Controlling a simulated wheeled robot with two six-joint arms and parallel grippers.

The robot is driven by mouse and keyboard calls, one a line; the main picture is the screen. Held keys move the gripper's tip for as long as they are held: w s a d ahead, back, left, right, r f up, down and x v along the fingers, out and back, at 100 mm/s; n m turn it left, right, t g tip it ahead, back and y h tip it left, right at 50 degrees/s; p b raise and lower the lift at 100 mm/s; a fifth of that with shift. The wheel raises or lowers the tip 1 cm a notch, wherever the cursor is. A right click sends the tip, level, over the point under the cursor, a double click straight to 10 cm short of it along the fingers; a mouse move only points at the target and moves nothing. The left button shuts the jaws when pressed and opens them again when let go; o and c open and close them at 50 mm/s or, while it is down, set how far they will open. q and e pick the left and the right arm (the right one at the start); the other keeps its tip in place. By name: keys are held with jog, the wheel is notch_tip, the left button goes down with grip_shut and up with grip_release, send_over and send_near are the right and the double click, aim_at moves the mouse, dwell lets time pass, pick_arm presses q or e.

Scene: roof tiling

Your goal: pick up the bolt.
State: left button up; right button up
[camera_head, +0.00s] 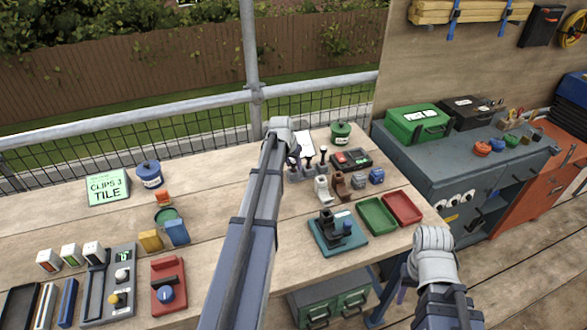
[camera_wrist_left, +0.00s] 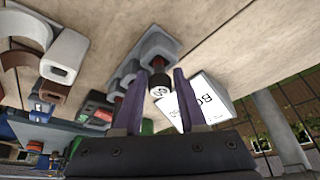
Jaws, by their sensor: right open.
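A bolt (camera_wrist_left: 160,86) with a dark round head and a pale mark shows in the left wrist view, upright on a grey block with other dark-headed pieces. My left gripper (camera_wrist_left: 161,72) is open, with its two purple fingers on either side of the bolt's head; whether they touch it I cannot tell. In the head view my left gripper (camera_head: 293,154) is at the grey block (camera_head: 311,172), its fingers mostly hidden by the wrist. Dark-headed pieces (camera_head: 323,152) stand just right of it. My right gripper (camera_head: 402,288) is open, low beyond the bench's right edge, mostly hidden by its wrist.
A white card (camera_wrist_left: 195,100) stands close behind the bolt. A green pot (camera_head: 340,133), a dark tray (camera_head: 352,160) and grey and brown clamp-like pieces (camera_head: 340,184) are close by on the right. Green (camera_head: 377,216) and red (camera_head: 403,207) trays sit near the bench edge.

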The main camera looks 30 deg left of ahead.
pick_arm(q)
grip_shut()
pick_arm(e)
jog(key=shift+r, duration=0.1)
dwell(0.3)
